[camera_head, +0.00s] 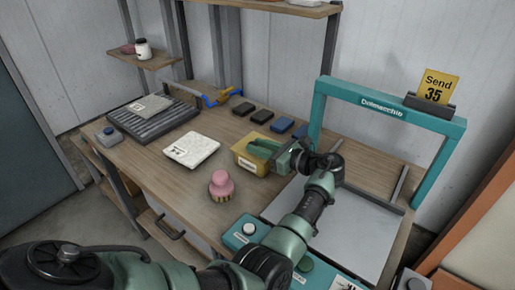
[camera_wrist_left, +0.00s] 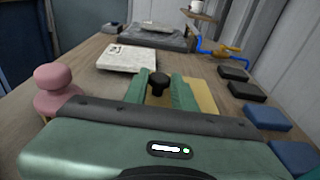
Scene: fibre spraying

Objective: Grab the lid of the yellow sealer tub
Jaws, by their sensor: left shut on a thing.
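The yellow sealer tub (camera_head: 244,163) stands on the wooden bench, left of the teal frame, with a pale label on its front. My left gripper (camera_head: 264,148) reaches over the tub from the right. In the left wrist view its green fingers (camera_wrist_left: 157,88) are shut on the lid's black knob (camera_wrist_left: 158,79), one on each side. The fingers hide much of the lid, and I cannot tell whether it is lifted off the tub. My right gripper is not in view.
A pink-handled brush (camera_head: 221,184) stands in front of the tub, and a white slab (camera_head: 191,149) lies left of it. Dark and blue blocks (camera_head: 281,125) lie behind. The teal frame (camera_head: 385,104) with a "Send 35" card (camera_head: 437,88) stands at right.

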